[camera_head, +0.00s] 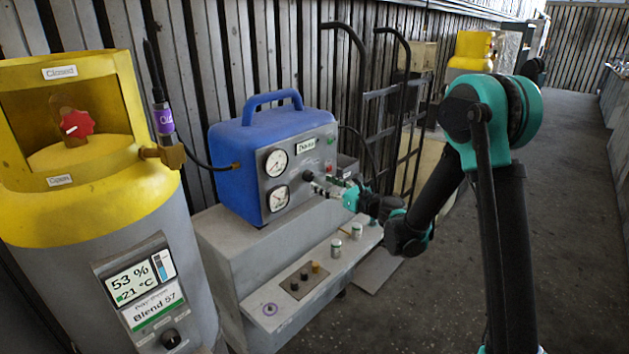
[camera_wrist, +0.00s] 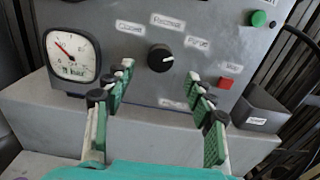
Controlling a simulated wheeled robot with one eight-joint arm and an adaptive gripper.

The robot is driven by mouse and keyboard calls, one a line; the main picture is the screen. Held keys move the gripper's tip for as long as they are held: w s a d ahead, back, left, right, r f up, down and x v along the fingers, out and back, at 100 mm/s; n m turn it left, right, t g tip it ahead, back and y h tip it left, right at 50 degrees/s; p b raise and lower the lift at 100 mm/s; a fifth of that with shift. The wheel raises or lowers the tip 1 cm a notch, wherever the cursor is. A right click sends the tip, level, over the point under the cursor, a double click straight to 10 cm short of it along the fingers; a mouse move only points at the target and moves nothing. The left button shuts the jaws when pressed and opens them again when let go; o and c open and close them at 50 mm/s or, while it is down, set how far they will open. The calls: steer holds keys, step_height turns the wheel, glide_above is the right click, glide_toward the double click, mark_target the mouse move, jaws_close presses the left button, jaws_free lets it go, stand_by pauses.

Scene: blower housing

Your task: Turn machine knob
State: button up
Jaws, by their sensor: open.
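The machine is a blue case (camera_head: 238,172) with a grey front panel, standing on a grey bench. Its black knob (camera_wrist: 160,57) has a white pointer mark toward the right and several small blurred labels around it. In the head view the knob (camera_head: 309,176) shows small, just left of the fingertips. My gripper (camera_head: 328,187) is open in front of the panel, pointed at it. In the wrist view the green-padded fingers (camera_wrist: 160,85) are spread to the left and right, with the knob between and slightly beyond their tips. I see no contact with the knob.
A round gauge (camera_wrist: 72,56) lies left of the knob, a red button (camera_wrist: 224,83) to its right, a green button (camera_wrist: 258,18) upper right. A grey bin (camera_wrist: 258,112) sits at right. Small jars (camera_head: 356,231) stand on the lower ledge. A yellow-topped tank (camera_head: 100,190) stands left.

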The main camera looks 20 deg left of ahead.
mark_target(311, 178)
steer(key=shift+x, duration=2.5)
steer(key=c, duration=1.1)
steer(key=shift+c, duration=0.2)
